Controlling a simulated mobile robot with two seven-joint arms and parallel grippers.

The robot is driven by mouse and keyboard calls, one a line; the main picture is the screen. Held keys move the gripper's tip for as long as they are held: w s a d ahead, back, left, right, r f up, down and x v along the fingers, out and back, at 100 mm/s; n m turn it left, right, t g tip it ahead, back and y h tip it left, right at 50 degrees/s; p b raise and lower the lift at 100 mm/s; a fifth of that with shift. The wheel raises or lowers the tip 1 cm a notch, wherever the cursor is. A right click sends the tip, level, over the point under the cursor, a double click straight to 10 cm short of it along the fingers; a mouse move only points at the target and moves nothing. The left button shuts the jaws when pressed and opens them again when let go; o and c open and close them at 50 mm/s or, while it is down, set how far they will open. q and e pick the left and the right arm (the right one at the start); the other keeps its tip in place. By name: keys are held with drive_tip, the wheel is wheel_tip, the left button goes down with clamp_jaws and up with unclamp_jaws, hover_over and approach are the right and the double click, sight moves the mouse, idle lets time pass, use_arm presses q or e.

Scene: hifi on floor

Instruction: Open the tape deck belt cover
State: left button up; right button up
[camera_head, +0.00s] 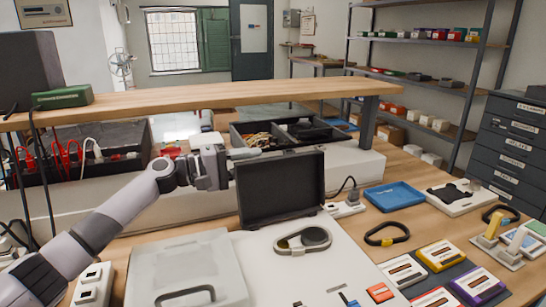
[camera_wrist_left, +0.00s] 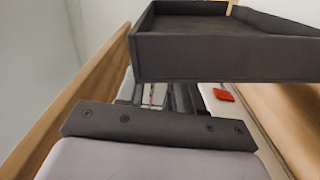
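The belt cover is a dark, shallow-rimmed panel (camera_head: 280,188) standing upright on the back edge of the pale deck (camera_head: 300,262). My left gripper (camera_head: 240,155) is at the panel's upper left corner in the head view. In the left wrist view the panel (camera_wrist_left: 225,60) lies close above the fingers (camera_wrist_left: 155,95). A narrow gap shows between the fingers and I see nothing held; I cannot tell whether they touch the panel. My right gripper is not in view.
A pale lid with a dark handle (camera_head: 190,265) lies left of the deck. A blue tray (camera_head: 394,195), a black loop (camera_head: 386,234) and several colored cassettes lie to the right. A raised wooden shelf (camera_head: 200,100) and a dark divided bin (camera_head: 285,133) stand behind.

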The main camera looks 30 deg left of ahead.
sight(272, 158)
use_arm(q)
drive_tip(key=shift+p+x, duration=0.45)
drive_tip(key=shift+x, duration=2.3)
drive_tip(key=shift+c, duration=0.3)
clamp_jaws()
